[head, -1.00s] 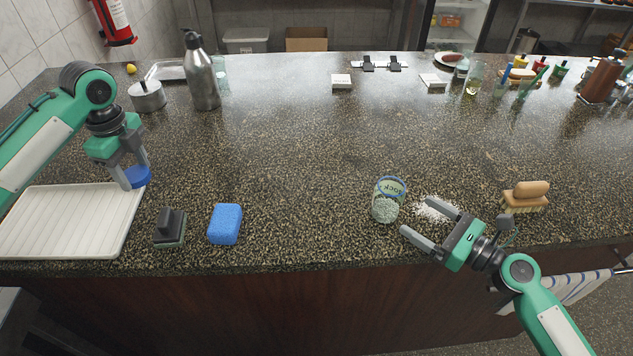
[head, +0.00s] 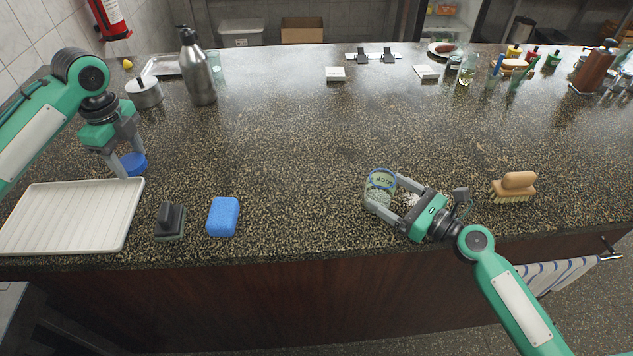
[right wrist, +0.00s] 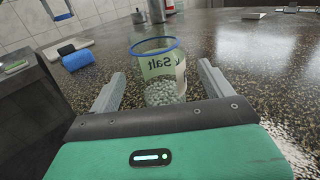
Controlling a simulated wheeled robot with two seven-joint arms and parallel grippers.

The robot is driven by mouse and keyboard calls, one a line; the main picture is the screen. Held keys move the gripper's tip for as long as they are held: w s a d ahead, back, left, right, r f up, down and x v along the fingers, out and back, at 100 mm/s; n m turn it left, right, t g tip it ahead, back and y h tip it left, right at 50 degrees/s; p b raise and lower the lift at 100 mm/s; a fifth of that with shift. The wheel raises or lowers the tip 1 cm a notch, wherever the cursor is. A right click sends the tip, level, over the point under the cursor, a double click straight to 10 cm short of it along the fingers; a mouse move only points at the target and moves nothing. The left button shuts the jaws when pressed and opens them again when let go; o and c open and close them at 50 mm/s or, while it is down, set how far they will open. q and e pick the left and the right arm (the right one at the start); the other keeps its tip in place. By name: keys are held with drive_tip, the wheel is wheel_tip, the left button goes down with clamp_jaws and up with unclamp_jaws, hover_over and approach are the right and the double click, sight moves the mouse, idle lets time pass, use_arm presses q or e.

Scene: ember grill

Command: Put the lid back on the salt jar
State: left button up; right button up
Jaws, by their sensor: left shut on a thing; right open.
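The salt jar (head: 380,184) is a clear glass with a blue rim and a label, standing upright on the counter without a lid. It also shows in the right wrist view (right wrist: 161,72), partly filled with white grains. My right gripper (head: 382,192) is open, its fingers on either side of the jar's lower part. In the right wrist view a gap shows between jar and fingers (right wrist: 160,90). My left gripper (head: 128,170) is shut on the blue lid (head: 134,163), held above the far right corner of the white tray.
A wooden brush (head: 514,186) is to the right. A steel flask (head: 197,70) stands at the back left. The middle counter is clear.

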sight(374, 182)
use_arm(q)
drive_tip(key=shift+s+r, duration=0.1)
drive_tip(key=shift+r, duration=0.2)
use_arm(e)
drive_tip(key=shift+w+a+r, duration=0.1)
drive_tip(key=shift+w+r, duration=0.05)
use_arm(q)
drive_tip(key=shift+r+p, duration=0.75)
drive_tip(key=shift+p, duration=0.3)
use_arm(e)
drive_tip(key=x, duration=0.3)
drive_tip(key=shift+w+a+r, duration=0.2)
drive_tip(key=shift+a+r, duration=0.05)
drive_tip(key=shift+a, duration=0.1)
use_arm(q)
drive_tip(key=shift+r, duration=0.1)
use_arm(e)
drive_tip(key=shift+w+a+f, duration=0.15)
drive_tip(key=shift+w+a, duration=0.2)
drive_tip(key=shift+c, duration=0.4)
drive_tip(key=c, duration=1.1)
